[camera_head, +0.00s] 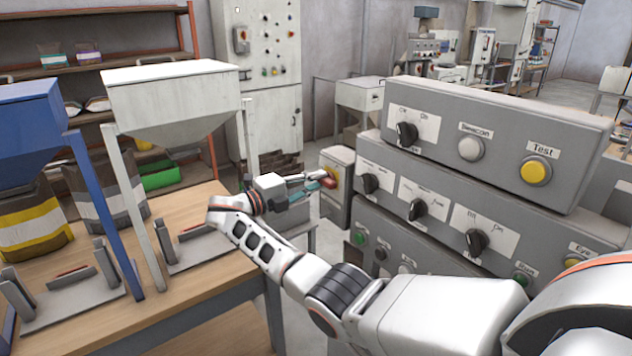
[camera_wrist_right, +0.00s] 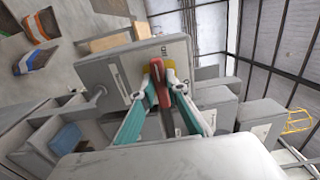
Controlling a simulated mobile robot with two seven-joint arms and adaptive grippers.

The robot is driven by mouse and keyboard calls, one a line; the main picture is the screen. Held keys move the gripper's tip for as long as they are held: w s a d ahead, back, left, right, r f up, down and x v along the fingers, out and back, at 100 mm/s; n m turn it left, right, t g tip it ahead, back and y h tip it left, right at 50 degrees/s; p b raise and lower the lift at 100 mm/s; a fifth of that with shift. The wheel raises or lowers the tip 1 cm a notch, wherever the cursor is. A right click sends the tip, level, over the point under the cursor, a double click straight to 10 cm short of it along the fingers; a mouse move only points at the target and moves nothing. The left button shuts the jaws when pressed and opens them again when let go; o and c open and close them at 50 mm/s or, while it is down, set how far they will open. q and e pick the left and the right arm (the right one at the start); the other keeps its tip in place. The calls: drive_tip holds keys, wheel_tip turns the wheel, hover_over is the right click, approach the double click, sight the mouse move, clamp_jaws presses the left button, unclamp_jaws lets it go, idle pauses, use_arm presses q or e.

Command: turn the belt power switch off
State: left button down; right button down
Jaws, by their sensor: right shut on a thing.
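A small grey switch box (camera_head: 336,212) stands at the middle of the head view, with a yellow plate (camera_head: 337,172) and a red switch handle (camera_head: 328,183) on its face. I take this to be the belt power switch; its lettering is too small to read fully. My right gripper (camera_head: 322,184) reaches it from the left and is shut on the red handle. In the right wrist view the red handle (camera_wrist_right: 161,92) sits between the fingertips (camera_wrist_right: 162,84), in front of the yellow plate (camera_wrist_right: 155,67). The fingers partly hide both. My left gripper is out of view.
Grey control panels with black knobs (camera_head: 407,133), a white button (camera_head: 470,148) and a yellow Test button (camera_head: 535,171) stand close to the right of my right arm. The wooden table (camera_head: 190,208) with white (camera_head: 175,95) and blue hoppers (camera_head: 30,110) is to the left.

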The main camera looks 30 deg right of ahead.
drive_tip(key=shift+d+r, duration=0.15)
drive_tip(key=shift+r, duration=0.1)
drive_tip(key=c, duration=2)
unclamp_jaws()
drive_tip(key=shift+f, duration=0.15)
drive_tip(key=a, duration=1.2)
drive_tip(key=shift+s, duration=0.4)
